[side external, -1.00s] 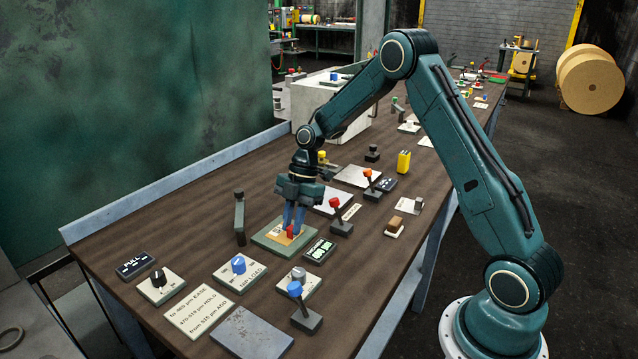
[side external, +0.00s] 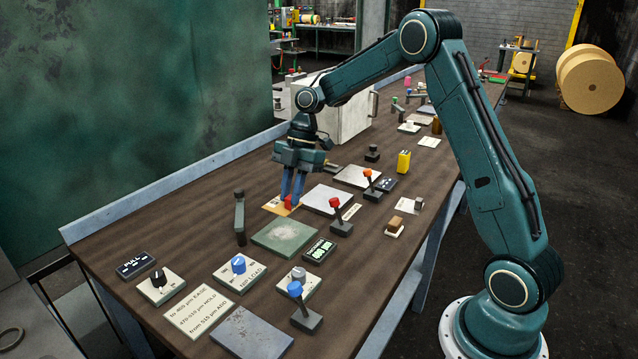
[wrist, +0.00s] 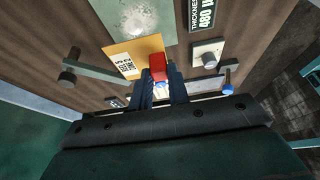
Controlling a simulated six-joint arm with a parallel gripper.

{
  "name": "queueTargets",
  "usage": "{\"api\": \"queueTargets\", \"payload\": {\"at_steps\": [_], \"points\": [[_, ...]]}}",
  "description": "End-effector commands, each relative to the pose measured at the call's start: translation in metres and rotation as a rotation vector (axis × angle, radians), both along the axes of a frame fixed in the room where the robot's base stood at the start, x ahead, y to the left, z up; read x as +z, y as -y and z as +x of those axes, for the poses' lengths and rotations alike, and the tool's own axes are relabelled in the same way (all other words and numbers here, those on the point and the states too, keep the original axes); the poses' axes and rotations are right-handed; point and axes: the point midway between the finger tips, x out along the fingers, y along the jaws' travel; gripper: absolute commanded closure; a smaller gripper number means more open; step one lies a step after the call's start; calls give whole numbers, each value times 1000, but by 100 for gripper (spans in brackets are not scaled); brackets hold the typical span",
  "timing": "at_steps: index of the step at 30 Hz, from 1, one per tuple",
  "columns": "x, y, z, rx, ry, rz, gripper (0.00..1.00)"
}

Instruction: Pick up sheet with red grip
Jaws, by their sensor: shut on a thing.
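The sheet (side external: 274,206) is a small tan-orange card with a white label, and a red grip (side external: 288,202) stands on it. My gripper (side external: 291,196) is shut on the red grip, its blue fingers on either side. The sheet is off the green plate and appears held up above the bench, though its height is hard to judge. In the wrist view the sheet (wrist: 127,60) shows its label beside the red grip (wrist: 157,67) between my fingers.
The green plate (side external: 287,238) with a pale worn patch lies bare. A dark display (side external: 319,250) reads about 480 in the wrist view. A grey plate (side external: 327,199) with a red-topped lever (side external: 337,213) is to the right.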

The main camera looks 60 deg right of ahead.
Motion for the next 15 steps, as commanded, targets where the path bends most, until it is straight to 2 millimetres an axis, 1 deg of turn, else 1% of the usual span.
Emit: {"api": "queueTargets", "payload": {"at_steps": [1, 3, 6, 12, 15], "points": [[14, 1, 1, 0, 7, -2, 100], [31, 1, 1, 0, 7, -3, 100], [52, 1, 1, 1, 5, -1, 100], [82, 1, 1, 1, 3, 0, 100], [93, 0, 1, 1, 1, 0, 100]]}}
